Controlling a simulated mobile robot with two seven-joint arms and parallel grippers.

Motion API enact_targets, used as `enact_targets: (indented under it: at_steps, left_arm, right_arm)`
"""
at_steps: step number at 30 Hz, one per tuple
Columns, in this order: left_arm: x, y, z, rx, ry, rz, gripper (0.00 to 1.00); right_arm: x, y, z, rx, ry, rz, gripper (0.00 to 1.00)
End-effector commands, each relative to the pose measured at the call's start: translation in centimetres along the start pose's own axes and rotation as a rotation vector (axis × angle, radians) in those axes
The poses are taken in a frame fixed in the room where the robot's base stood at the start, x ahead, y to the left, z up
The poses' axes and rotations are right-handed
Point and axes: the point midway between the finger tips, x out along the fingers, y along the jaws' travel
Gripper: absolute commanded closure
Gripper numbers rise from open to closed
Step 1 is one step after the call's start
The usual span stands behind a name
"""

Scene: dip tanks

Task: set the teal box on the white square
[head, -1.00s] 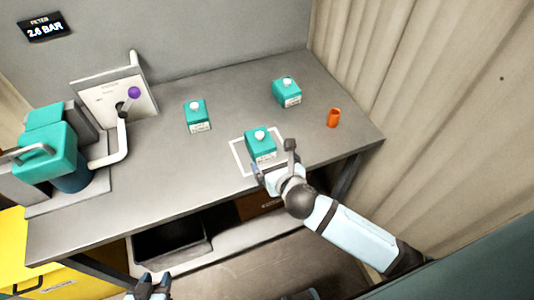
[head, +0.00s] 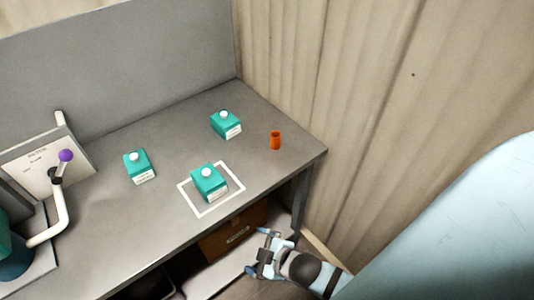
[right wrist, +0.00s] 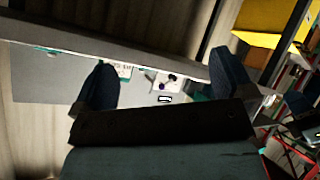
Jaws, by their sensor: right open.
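A teal box (head: 208,183) with a white knob on top stands upright inside the white square outline (head: 195,209) near the table's front edge. Two more teal boxes stand on the table, one (head: 139,166) to the left and one (head: 226,124) farther back. My right gripper (head: 261,255) is open and empty, off the table's front edge and below the tabletop, apart from the box. In the right wrist view its two dark fingers (right wrist: 161,88) are spread with nothing between them. My left gripper is not in the head view now.
An orange cup (head: 275,140) stands near the table's right end. A white panel with a purple-knobbed lever (head: 65,156) and a bent white pipe are at the left. A brown box (head: 234,232) sits under the table.

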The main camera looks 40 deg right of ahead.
Motion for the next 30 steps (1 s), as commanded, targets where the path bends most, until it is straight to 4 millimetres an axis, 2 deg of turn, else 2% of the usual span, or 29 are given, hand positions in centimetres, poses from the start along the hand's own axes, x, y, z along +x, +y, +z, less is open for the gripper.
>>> enact_targets:
  at_steps: [1,3,6,9,17,20,25,30]
  left_arm:
    - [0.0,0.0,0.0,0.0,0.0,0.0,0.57]
    - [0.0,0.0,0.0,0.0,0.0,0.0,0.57]
    - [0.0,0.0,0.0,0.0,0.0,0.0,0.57]
    - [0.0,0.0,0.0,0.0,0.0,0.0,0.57]
    - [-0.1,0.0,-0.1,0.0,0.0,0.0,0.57]
    - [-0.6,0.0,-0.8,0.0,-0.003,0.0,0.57]
    - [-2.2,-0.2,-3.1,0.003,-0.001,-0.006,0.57]
    - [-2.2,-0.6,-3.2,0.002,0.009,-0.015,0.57]
  right_arm:
    - [-0.4,-0.5,0.8,0.148,-0.003,-0.003,0.0]
    - [-0.9,-0.9,1.6,0.331,-0.002,-0.005,0.0]
    - [-1.3,-1.1,2.2,0.496,0.0,-0.003,0.0]
    - [-1.4,-1.2,2.5,0.566,0.001,-0.002,0.0]
    - [-1.5,-1.2,2.5,0.572,0.002,-0.002,0.0]
    - [-2.1,-0.7,1.7,0.571,0.001,-0.001,0.0]
    - [-3.7,0.7,-0.1,0.57,0.0,0.006,0.0]
    - [-3.5,0.6,0.1,0.569,0.001,0.008,0.0]
